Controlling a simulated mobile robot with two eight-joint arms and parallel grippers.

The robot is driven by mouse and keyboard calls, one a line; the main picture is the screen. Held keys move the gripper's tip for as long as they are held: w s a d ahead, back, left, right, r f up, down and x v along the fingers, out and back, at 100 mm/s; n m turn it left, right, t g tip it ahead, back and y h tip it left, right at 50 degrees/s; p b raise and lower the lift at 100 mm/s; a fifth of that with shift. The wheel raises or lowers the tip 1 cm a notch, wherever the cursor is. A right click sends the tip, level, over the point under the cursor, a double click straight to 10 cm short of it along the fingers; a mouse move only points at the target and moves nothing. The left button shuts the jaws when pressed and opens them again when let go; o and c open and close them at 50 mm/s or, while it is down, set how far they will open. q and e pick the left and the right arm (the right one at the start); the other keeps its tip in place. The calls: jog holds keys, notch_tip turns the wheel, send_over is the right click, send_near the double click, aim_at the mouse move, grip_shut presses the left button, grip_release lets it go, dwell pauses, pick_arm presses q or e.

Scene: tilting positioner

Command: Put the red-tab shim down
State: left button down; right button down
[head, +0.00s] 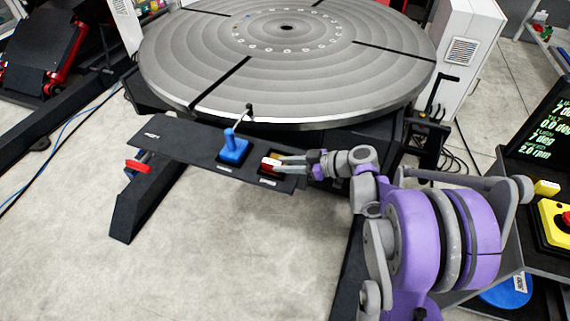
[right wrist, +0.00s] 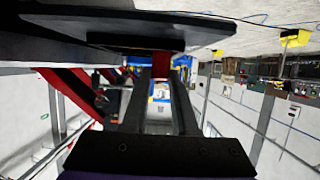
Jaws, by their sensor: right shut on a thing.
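My right gripper (head: 284,160) reaches in from the right over the dark shelf (head: 180,142) at the front of the round table. In the right wrist view a red piece (right wrist: 162,64) sits between the fingertips (right wrist: 161,78). My left gripper is not in view.
A blue block with an upright handle (head: 233,148) stands on the shelf just left of the gripper. The large grey round table (head: 290,85) lies behind. A red and blue item (head: 138,163) is below the shelf's left end. The shelf's middle-left is bare.

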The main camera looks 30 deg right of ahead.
jog(key=c, duration=0.7)
grip_release()
jog(key=shift+s+d+r, duration=0.15)
jog(key=shift+d+r, duration=0.05)
jog(key=v, duration=1.1)
jog(key=s+a+f+m+g+h, duration=0.1)
jog(key=s+a+f+m+g, duration=0.1)
jog(key=a, duration=0.4)
jog(key=s+a+f+m+g+h, duration=0.1)
jog(key=s+a+f+m+g, duration=0.15)
jog(key=a, duration=0.35)
jog(key=s+a+f+m+h, duration=0.1)
jog(key=s+h, duration=0.1)
jog(key=s, duration=0.1)
jog(key=s+a+f+m+h, duration=0.1)
jog(key=s+a+f+h, duration=0.1)
jog(key=s, duration=0.1)
jog(key=s+a+f+m+h, duration=0.1)
jog(key=s+a+h, duration=0.1)
jog(key=s, duration=0.2)
jog(key=shift+s+f+m+g+h, duration=0.1)
jog(key=shift+f+m+g+h, duration=0.15)
jog(key=shift+m+h, duration=0.1)
